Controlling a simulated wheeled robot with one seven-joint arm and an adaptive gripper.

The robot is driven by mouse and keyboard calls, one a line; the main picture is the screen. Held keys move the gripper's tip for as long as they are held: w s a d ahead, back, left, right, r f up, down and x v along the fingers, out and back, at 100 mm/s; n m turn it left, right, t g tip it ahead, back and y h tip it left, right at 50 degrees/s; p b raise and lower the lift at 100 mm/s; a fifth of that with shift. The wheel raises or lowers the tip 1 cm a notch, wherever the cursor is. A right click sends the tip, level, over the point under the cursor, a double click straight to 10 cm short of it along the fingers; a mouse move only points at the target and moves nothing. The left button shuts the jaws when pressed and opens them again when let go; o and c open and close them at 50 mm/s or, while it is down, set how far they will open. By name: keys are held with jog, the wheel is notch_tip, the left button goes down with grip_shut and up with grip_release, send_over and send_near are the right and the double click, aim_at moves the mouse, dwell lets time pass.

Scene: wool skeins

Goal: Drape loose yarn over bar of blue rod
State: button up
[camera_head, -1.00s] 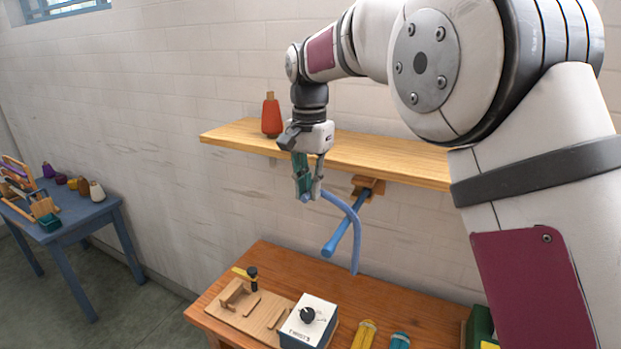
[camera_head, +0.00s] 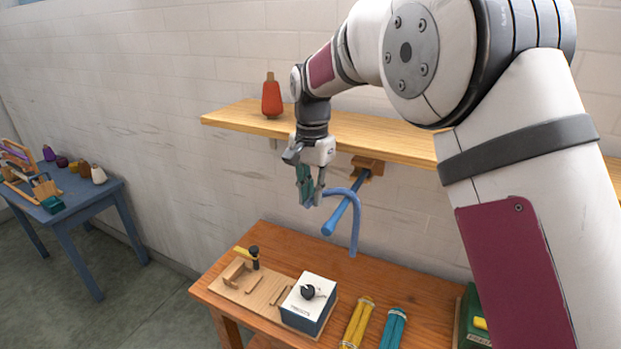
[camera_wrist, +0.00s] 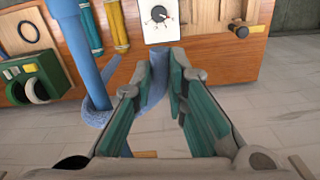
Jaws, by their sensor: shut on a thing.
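The loose yarn is a thick light-blue strand (camera_head: 355,236). My gripper (camera_head: 313,202) is shut on one end, left of the rod in the head view. From there the yarn arches across the blue rod (camera_head: 341,215), and its other end hangs down on the right. The rod sticks out from a wooden block under the shelf. In the wrist view the held yarn (camera_wrist: 153,92) shows between the fingers, and the rod (camera_wrist: 78,50) is at the left with more yarn near its end. I cannot tell whether the yarn touches the rod.
The wooden shelf (camera_head: 235,117) bears an orange cone (camera_head: 271,97). The wooden table (camera_head: 270,240) below holds a white-topped box with a knob (camera_head: 308,300), yellow skeins (camera_head: 357,322), teal skeins (camera_head: 393,328) and a green box (camera_head: 474,318). A blue table (camera_head: 85,200) stands at left.

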notch_tip(320, 180, down, 10)
jog(key=shift+s+d, duration=0.15)
jog(key=shift+d, duration=0.25)
jog(key=shift+f, duration=0.1)
dwell(0.7)
jog(key=o, duration=0.9)
jog(key=shift+c, duration=0.2)
jog(key=o, duration=1)
jog(key=shift+o, duration=0.2)
jog(key=shift+r, duration=2.8)
